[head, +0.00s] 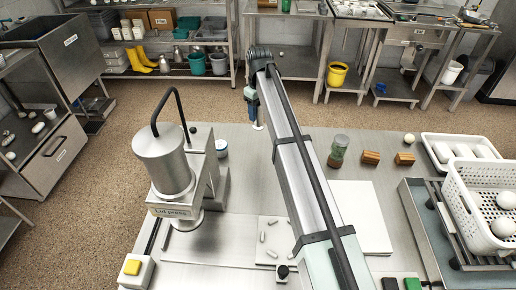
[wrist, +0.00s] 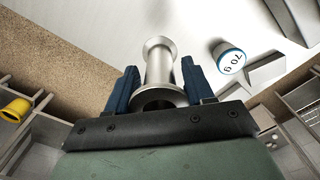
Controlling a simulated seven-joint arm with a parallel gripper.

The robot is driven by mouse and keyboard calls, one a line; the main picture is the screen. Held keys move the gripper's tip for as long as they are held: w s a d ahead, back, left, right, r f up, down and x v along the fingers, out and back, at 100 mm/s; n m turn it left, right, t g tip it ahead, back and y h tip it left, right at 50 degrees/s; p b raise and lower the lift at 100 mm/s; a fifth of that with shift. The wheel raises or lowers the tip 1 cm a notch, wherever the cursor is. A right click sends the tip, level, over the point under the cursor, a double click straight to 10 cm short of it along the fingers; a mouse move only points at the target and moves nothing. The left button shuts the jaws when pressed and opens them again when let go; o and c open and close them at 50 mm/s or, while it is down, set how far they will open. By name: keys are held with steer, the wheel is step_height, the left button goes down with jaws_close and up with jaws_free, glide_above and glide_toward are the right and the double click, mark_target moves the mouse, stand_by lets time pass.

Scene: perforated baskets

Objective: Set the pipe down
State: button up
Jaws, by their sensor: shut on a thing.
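The pipe (wrist: 159,62) is a shiny metal tube with flared ends. In the wrist view it sits between the two blue fingers of my gripper (wrist: 160,80), which is shut on it. In the head view my gripper (head: 253,102) is at the far edge of the steel table (head: 245,190), beyond the bench machine. Only a small pale end of the pipe (head: 258,126) shows below the fingers there. I cannot tell whether the pipe touches the table.
A white tub with a blue rim (head: 221,147), marked 70 g in the wrist view (wrist: 230,59), stands near the gripper. The bench machine (head: 168,165) is left. A jar (head: 338,150), wooden blocks (head: 370,157) and a white basket (head: 459,200) are right.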

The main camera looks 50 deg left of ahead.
mark_target(257, 128)
steer(key=shift+s+d, duration=0.25)
steer(key=shift+s, duration=0.35)
steer(key=shift+d+f, duration=0.1)
steer(key=shift+f, duration=4.95)
steer(key=shift+f, duration=0.1)
steer(key=o, duration=1.2)
step_height(257, 128, up, 12)
steer(key=shift+w+r, duration=0.1)
steer(key=shift+m, duration=0.3)
